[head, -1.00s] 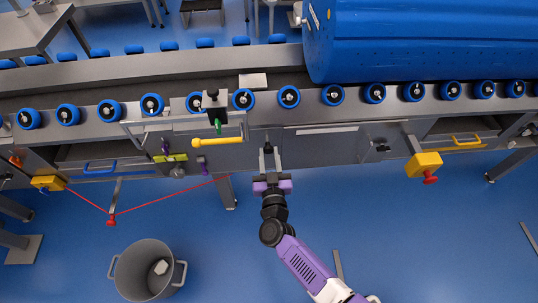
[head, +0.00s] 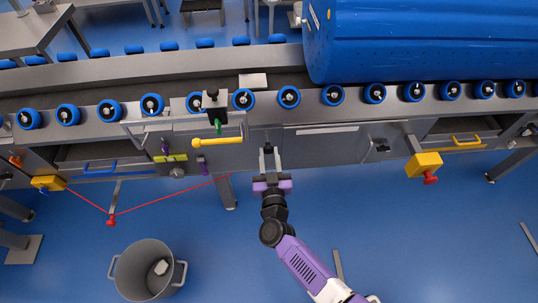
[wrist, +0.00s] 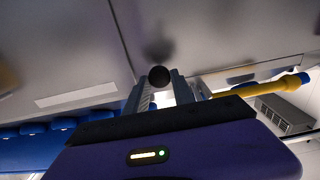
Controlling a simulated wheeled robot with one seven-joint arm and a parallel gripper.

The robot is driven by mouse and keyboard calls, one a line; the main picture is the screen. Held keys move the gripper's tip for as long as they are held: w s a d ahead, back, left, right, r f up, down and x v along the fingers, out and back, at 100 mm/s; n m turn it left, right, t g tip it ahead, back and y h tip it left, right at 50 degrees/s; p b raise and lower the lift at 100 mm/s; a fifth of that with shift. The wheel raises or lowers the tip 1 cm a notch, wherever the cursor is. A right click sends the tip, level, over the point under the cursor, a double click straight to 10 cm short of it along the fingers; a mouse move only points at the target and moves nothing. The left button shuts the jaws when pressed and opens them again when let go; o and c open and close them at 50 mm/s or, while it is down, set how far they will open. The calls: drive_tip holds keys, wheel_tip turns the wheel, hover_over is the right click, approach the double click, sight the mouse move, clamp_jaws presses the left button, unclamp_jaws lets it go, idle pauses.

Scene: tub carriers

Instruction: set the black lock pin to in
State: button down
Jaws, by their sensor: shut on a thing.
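The black lock pin shows as a round black knob (wrist: 159,76) between my fingertips in the wrist view. A grey panel is right behind it, and its shaft is hidden, so I cannot tell how deep the pin sits. My gripper (wrist: 160,88) is shut on the knob. In the head view my gripper (head: 268,156) reaches up to the front panel of the conveyor frame, right of the yellow handle. The knob is too small to make out there.
A yellow handle (head: 209,142) sticks out left of my gripper. A black latch (head: 381,148) is on the panel to the right. A yellow box with a red button (head: 425,165) hangs further right. A grey bin (head: 146,272) stands on the blue floor at lower left; a red cord (head: 170,198) runs above it.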

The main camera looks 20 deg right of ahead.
drive_tip(key=shift+w, duration=0.1)
idle(0.3)
drive_tip(key=shift+x, duration=1.2)
drive_tip(key=c, duration=1.1)
unclamp_jaws()
drive_tip(key=shift+o, duration=0.2)
drive_tip(key=p+v, duration=0.1)
drive_tip(key=v, duration=0.6)
drive_tip(key=shift+s+p, duration=0.3)
drive_tip(key=shift+s, duration=0.05)
drive_tip(key=shift+a, duration=0.15)
